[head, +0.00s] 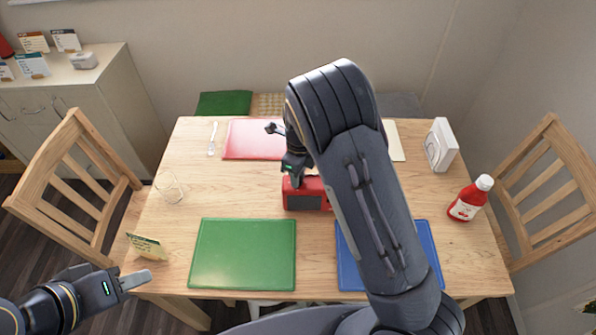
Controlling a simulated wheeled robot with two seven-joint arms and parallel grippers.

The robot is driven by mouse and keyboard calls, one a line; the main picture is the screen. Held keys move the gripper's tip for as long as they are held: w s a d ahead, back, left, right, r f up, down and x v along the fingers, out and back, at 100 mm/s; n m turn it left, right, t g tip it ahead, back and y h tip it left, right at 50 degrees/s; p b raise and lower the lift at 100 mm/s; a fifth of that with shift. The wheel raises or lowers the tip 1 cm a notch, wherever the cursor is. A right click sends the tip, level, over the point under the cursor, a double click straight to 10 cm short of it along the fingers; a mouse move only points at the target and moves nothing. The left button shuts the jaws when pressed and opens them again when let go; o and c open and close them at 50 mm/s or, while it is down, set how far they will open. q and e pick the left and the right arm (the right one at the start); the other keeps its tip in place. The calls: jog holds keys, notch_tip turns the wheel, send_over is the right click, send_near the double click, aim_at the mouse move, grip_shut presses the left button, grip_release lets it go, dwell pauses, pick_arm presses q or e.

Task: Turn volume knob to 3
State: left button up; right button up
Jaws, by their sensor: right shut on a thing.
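A red radio (305,201) with a dark front panel stands near the middle of the wooden table, partly covered by my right arm. My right gripper (293,181) points down at the radio's top left and is shut on a part there. The volume knob itself and its setting cannot be made out; the gripper and arm hide that area. My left gripper (136,280) is at the lower left, off the table's front left corner, away from the radio. Its finger opening is not clear.
On the table (318,268) lie a green mat (243,254), a blue mat (423,262) and a pink mat (252,139). A glass (169,187), a small card (146,246), a red bottle (468,200) and a white holder (440,146) stand around. Chairs flank both sides.

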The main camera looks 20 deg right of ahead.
jog(key=shift+m, duration=0.6)
jog(key=shift+m+p, duration=0.3)
jog(key=o, duration=1)
jog(key=shift+r, duration=0.1)
notch_tip(320, 180, up, 7)
jog(key=shift+w+d+r+b, duration=0.15)
jog(key=shift+r+b, duration=0.05)
jog(key=shift+b, duration=0.2)
jog(key=shift+r, duration=0.1)
